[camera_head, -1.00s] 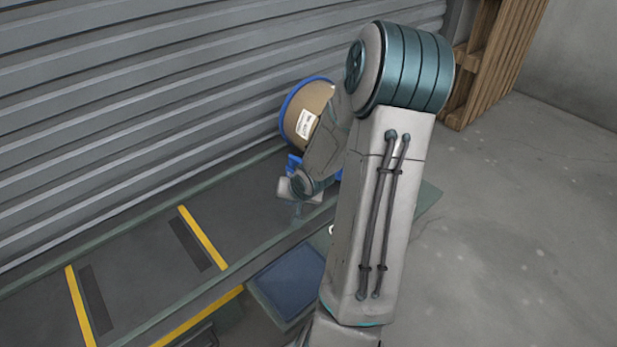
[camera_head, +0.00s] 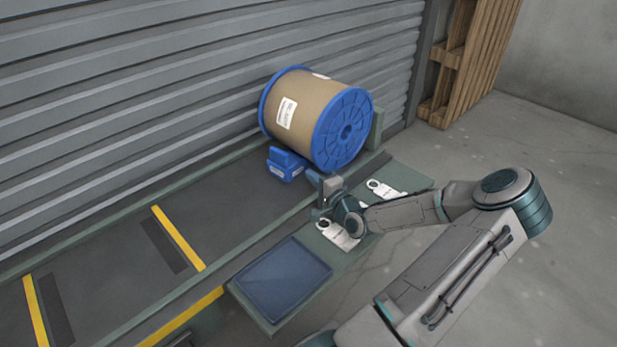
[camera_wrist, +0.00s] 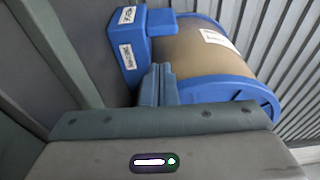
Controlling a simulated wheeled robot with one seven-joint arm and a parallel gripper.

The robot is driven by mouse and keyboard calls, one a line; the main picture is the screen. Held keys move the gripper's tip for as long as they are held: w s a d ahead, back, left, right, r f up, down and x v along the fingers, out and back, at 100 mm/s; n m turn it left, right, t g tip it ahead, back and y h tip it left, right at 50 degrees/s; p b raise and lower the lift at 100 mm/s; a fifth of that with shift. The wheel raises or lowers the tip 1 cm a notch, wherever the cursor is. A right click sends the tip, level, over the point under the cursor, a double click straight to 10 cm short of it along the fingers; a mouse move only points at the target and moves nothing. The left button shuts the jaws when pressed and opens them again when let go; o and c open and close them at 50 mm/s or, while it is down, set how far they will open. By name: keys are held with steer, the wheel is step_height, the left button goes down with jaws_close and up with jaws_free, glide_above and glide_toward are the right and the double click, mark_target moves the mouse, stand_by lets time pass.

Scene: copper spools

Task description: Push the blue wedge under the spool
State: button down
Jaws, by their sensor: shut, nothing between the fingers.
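The spool (camera_head: 305,103), wrapped in brown with blue flanges and a white label, lies on its side on the dark track by the shutter; it also shows in the wrist view (camera_wrist: 210,50). The blue wedge (camera_head: 286,164) sits on the track against or just beside the spool's left side; I cannot tell whether they touch. It shows at the upper left in the wrist view (camera_wrist: 134,48), with white labels. My gripper (camera_head: 313,180) is shut and empty, near the track's front edge, right of the wedge. Its fingers (camera_wrist: 158,84) are close to the wedge and near flange.
A green end block (camera_head: 377,128) stands behind the spool's right side. A side shelf in front holds white tags (camera_head: 338,233) (camera_head: 386,189) and a dark blue mat (camera_head: 290,278). Yellow stripes (camera_head: 179,238) cross the clear track at left. A wooden pallet (camera_head: 470,60) leans at the back right.

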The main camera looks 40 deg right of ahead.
mark_target(285, 165)
steer(key=w, duration=0.2)
steer(key=w+b, duration=0.1)
steer(key=w, duration=0.2)
steer(key=w+b, duration=0.1)
steer(key=w, duration=0.2)
steer(key=shift+w+d, duration=0.15)
steer(key=shift+d, duration=0.2)
